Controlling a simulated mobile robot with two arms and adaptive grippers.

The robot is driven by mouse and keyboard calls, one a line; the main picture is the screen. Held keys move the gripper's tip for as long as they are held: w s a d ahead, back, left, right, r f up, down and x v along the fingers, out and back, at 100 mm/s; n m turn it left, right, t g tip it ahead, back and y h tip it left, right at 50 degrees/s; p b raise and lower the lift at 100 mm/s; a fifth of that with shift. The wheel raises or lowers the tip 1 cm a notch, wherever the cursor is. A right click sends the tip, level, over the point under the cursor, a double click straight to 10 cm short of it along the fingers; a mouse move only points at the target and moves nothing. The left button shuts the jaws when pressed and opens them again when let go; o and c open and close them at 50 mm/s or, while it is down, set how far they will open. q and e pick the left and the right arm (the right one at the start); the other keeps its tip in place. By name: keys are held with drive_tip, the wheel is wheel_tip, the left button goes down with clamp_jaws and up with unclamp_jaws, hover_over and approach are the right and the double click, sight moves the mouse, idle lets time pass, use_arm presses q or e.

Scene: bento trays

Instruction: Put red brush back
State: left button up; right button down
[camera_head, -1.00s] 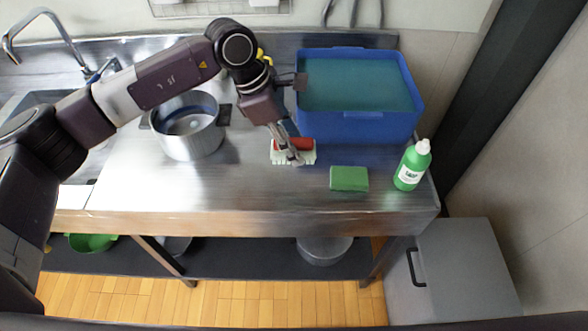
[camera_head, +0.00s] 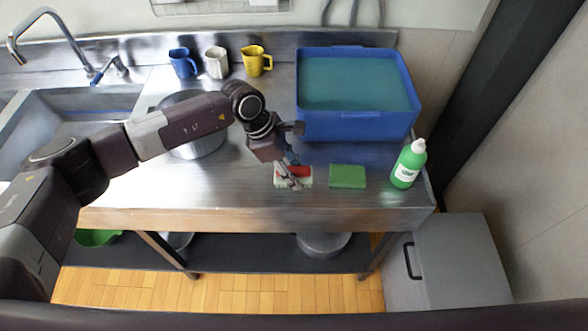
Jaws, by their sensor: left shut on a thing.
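The red brush (camera_head: 301,171) has a red back and pale bristles. It is at the front middle of the steel counter, just left of a green sponge (camera_head: 347,176). My left gripper (camera_head: 290,178) reaches down over it and is shut on it, hiding part of it. The bristles face down, at or close to the counter top; I cannot tell whether they touch it. My right gripper is not in view.
A blue tub (camera_head: 357,127) of water stands behind, and a green bottle (camera_head: 408,165) stands at the right. A steel pot (camera_head: 207,143) is partly behind my arm. Blue, white and yellow mugs (camera_head: 256,62) line the back. The counter's front left is clear.

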use_arm(q)
drive_tip(key=shift+f, duration=0.1)
drive_tip(key=o, duration=1)
drive_tip(key=shift+r, duration=0.3)
drive_tip(key=b+v, duration=0.3)
drive_tip(key=v, duration=0.7)
drive_tip(key=shift+a+r, duration=0.2)
drive_tip(key=shift+r, duration=0.1)
drive_tip(key=shift+a+r, duration=0.2)
drive_tip(key=shift+r, duration=0.3)
